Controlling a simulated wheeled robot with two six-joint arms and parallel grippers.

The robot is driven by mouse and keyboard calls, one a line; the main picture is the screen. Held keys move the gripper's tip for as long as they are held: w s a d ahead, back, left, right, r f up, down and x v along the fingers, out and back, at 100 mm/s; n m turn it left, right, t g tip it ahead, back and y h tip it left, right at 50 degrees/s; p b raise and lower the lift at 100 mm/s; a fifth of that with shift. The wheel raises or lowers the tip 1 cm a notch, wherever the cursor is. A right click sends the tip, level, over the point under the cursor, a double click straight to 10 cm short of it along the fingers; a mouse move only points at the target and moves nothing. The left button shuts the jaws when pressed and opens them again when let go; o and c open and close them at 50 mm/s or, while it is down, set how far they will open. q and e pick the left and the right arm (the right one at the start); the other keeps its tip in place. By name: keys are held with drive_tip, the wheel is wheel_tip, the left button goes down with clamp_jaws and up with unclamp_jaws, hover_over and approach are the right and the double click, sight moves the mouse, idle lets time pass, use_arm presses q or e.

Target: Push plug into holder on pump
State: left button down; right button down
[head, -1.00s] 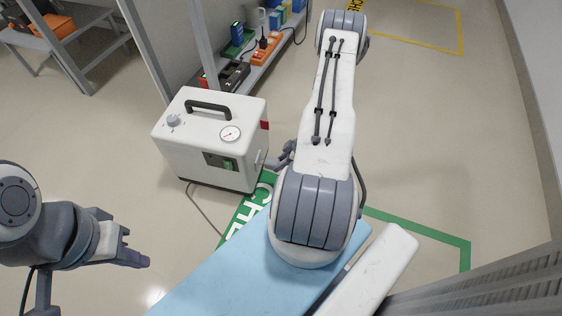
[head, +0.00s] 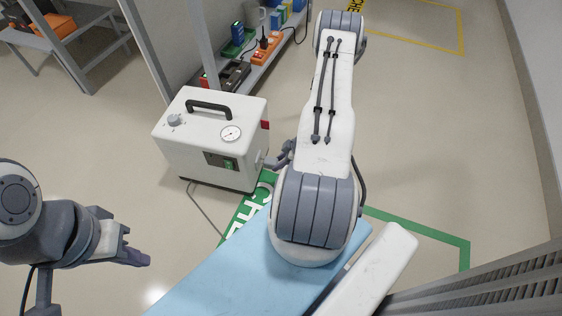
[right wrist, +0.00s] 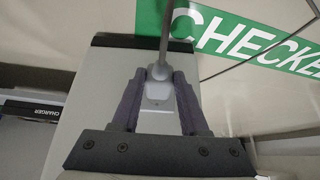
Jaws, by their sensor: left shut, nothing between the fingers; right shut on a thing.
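The pump (head: 205,135) is a white box on the floor with a black handle, a dial and a knob. My right gripper (head: 282,157) is at the pump's right side, partly hidden by my right arm. In the right wrist view, my right gripper (right wrist: 158,74) is shut on the light grey plug (right wrist: 157,92), against the background of the pump's side (right wrist: 95,85). A grey cable runs upward from the plug. I cannot make out the holder or whether the plug touches it. My left gripper (head: 137,258) is shut and empty, left of the blue surface.
A blue-topped surface (head: 225,280) lies at the front. A shelf (head: 262,75) with several devices and an orange power strip stands behind the pump. A grey stand (head: 75,45) is at the back left. Open floor (head: 430,130) lies to the right.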

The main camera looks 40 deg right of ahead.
drive_tip(key=shift+w+a, duration=0.5)
drive_tip(key=shift+w, duration=0.35)
idle(0.7)
drive_tip(key=shift+c, duration=1.8)
unclamp_jaws()
drive_tip(key=shift+s+r, duration=0.1)
